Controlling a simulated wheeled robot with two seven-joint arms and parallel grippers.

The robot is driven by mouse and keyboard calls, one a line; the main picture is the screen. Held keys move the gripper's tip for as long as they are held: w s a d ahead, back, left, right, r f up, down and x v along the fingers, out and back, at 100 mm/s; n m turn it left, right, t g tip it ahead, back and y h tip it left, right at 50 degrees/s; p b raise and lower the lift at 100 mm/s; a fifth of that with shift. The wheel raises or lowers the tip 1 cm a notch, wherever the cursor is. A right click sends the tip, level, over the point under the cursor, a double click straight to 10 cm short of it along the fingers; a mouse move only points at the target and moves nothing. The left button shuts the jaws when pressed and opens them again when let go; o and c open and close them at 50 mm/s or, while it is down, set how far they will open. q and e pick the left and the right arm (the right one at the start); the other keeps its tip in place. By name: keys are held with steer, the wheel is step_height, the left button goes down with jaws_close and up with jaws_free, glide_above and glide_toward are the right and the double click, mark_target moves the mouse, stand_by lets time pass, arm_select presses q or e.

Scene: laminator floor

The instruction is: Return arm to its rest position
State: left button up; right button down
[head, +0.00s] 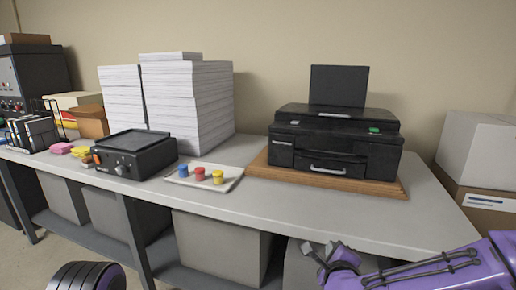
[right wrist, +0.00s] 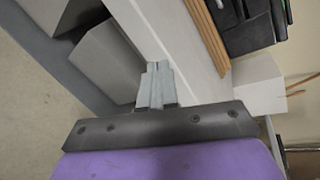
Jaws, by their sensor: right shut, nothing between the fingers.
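My right arm, purple with black cables, comes in from the lower right in the head view. Its gripper (head: 318,252) is in front of the table's front edge, below the printer. In the right wrist view the two grey fingers (right wrist: 157,72) are together with nothing between them. My left gripper does not show; only a purple and black part of my own body is at the lower left of the head view.
A black printer (head: 335,140) stands on a wooden board (head: 390,186) on the grey table (head: 300,215). Left of it are a tray (head: 232,184) with coloured pots, paper stacks (head: 190,100) and a black device (head: 136,155). Grey boxes (head: 222,248) fill the space below.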

steer(key=s+d+f+n+g, duration=0.25)
steer(key=s+f+n, duration=0.5)
steer(key=f, duration=0.45)
steer(key=s+d+f+n+g, duration=0.25)
steer(key=s+f+n, duration=0.45)
steer(key=f, duration=0.5)
steer(key=s+d+f+n+g, duration=0.1)
steer(key=s+d+f+g, duration=0.1)
steer(key=s, duration=0.4)
steer(key=s+d+f+n+g, duration=0.1)
steer(key=s+d+f+g, duration=0.1)
steer(key=s+f, duration=0.2)
steer(key=s+d+f+n+g, duration=0.2)
steer(key=s+f, duration=0.1)
steer(key=s, duration=0.7)
steer(key=shift+s+d+f+h, duration=0.2)
steer(key=shift+d+f+h, duration=0.1)
steer(key=shift+f, duration=0.1)
